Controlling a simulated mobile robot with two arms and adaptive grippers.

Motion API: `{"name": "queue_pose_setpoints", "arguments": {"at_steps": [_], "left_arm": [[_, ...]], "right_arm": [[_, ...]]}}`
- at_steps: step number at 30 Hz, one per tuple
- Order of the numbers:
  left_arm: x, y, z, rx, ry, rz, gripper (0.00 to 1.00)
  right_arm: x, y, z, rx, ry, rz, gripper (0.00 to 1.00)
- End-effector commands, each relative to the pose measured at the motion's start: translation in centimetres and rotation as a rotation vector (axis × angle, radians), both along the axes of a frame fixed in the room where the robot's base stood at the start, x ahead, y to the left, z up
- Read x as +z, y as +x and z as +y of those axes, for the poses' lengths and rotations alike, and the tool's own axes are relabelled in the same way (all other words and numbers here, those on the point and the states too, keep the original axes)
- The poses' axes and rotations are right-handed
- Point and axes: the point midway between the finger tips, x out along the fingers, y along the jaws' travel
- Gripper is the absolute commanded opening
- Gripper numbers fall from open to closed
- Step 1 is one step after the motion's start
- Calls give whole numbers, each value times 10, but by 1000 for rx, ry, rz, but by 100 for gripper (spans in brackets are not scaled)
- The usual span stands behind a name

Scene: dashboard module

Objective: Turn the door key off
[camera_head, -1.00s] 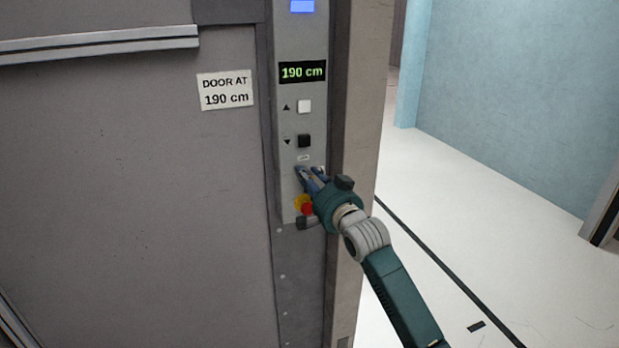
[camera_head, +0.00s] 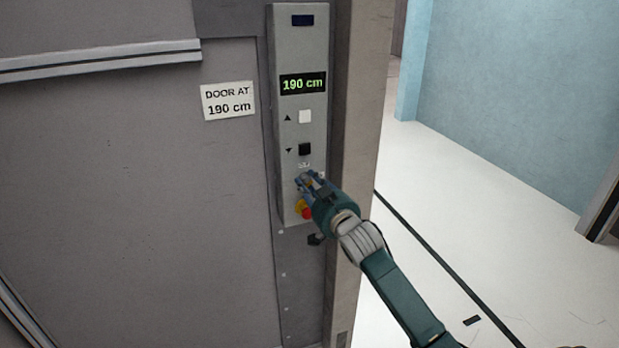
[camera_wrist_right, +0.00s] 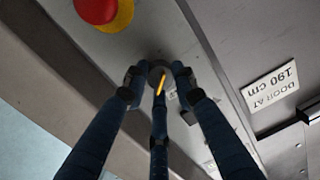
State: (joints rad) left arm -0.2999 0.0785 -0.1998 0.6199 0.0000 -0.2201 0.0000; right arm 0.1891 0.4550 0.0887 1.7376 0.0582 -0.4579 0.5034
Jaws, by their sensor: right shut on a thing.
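The door key sits in its switch on the grey control panel (camera_head: 290,60), below the black down button (camera_head: 305,149). In the right wrist view the round switch with an orange-yellow key bar (camera_wrist_right: 160,82) shows between my fingers. My right gripper (camera_head: 309,181) is at the switch, its blue fingers shut around it; it also shows in the right wrist view (camera_wrist_right: 158,78). The fingers hide most of the key in the head view. The lamp (camera_head: 302,20) at the panel's top is dark. My left gripper is not in view.
A red emergency button on a yellow base (camera_head: 305,209) lies just below the gripper and shows in the right wrist view (camera_wrist_right: 97,8). A white up button (camera_head: 305,116) and a display reading 190 cm (camera_head: 303,84) are above. A grey door (camera_head: 130,190) stands left; open floor lies right.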

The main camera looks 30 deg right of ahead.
Motion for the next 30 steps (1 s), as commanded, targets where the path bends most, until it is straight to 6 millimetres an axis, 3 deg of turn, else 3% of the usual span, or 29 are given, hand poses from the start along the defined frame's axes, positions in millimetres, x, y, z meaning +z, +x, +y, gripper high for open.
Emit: {"name": "queue_pose_setpoints", "arguments": {"at_steps": [1, 18, 30], "left_arm": [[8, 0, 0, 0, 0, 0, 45], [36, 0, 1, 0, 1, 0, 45], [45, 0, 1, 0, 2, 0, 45]], "right_arm": [[12, 0, -2, -2, -49, -5, 0], [14, 2, 1, -3, -570, 116, 0], [13, 2, 3, -3, -828, 177, 0]]}}
